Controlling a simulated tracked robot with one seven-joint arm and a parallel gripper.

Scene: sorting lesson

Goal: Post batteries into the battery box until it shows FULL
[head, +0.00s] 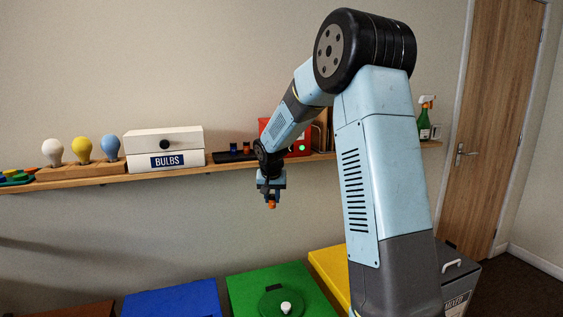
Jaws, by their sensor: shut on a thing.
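My gripper (271,189) points down in front of the wall, below the shelf's edge in the picture. It is shut on a small battery (272,205), whose orange end shows below the fingers. The red battery box (303,142) stands on the shelf, partly hidden behind my arm. A small green spot shows on its front; I cannot read any FULL sign. Left of it, a black tray (224,157) holds a dark blue battery (234,147) and a dark reddish one (247,147).
The wooden shelf (90,182) also holds a white BULBS box (166,139), several coloured bulbs (82,149) and a green spray bottle (424,122). Blue (175,298), green (265,279) and yellow (328,263) lidded bins and a grey MIXED bin (458,282) stand below. The air beneath the shelf is clear.

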